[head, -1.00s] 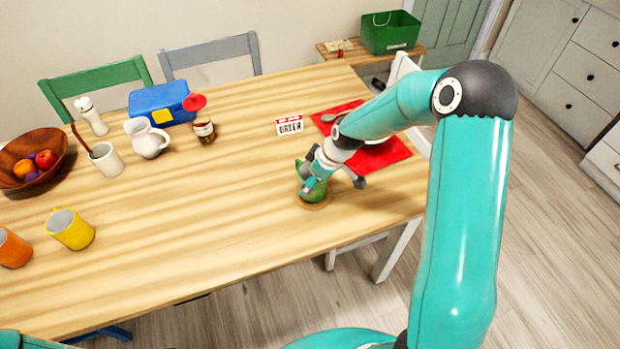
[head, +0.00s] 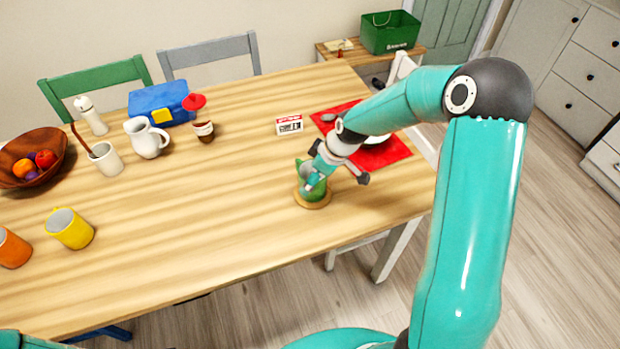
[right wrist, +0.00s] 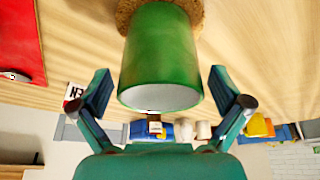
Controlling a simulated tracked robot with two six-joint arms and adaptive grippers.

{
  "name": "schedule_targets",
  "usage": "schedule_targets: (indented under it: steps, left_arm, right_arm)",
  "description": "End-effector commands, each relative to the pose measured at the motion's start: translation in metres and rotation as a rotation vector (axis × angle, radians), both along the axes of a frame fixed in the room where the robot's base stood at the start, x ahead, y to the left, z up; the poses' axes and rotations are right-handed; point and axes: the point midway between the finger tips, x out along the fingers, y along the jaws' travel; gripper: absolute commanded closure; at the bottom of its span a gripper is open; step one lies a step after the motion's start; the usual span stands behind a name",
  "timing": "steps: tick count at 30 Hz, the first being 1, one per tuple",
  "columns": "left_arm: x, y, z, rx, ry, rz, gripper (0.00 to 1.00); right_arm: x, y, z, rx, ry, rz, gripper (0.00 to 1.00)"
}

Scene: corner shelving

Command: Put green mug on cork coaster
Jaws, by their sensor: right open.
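The green mug (head: 306,181) stands on the round cork coaster (head: 318,204) near the table's front right. In the right wrist view the mug (right wrist: 160,55) fills the top middle, and the coaster's edge (right wrist: 124,12) shows at its base. My right gripper (head: 336,178) is at the mug in the head view, partly covering it. In the right wrist view the right gripper (right wrist: 162,90) is open, with one finger on each side of the mug and a visible gap to both. My left gripper is not in view.
A red placemat (head: 395,153) with a plate and spoon lies behind the right arm. A small sign (head: 289,125) stands behind the mug. Yellow (head: 70,229) and orange (head: 12,248) mugs stand at the left. The middle of the table is clear.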

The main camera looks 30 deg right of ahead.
Motion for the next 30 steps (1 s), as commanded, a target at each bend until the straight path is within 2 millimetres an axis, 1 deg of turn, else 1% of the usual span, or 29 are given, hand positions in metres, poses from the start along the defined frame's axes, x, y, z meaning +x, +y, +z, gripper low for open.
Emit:
schedule_targets:
  steps: [1,9,12,15,20,30]
  left_arm:
    - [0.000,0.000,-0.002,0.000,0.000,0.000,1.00]
    - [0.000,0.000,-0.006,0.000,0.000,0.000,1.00]
    - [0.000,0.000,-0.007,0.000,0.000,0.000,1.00]
    - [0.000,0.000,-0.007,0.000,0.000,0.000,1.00]
    - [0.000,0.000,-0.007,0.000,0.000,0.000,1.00]
    - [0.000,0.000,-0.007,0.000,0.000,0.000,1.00]
  right_arm:
    - [-0.003,-0.002,0.009,-0.001,-0.005,-0.001,0.00]
    - [-0.021,-0.012,0.060,-0.001,-0.005,-0.001,0.00]
    - [-0.027,-0.014,0.075,-0.001,-0.004,-0.001,0.00]
    - [-0.031,-0.016,0.086,-0.001,-0.003,-0.001,0.00]
    - [-0.034,-0.018,0.093,0.000,-0.001,0.000,0.00]
    - [-0.035,-0.018,0.094,0.000,0.000,0.000,0.00]
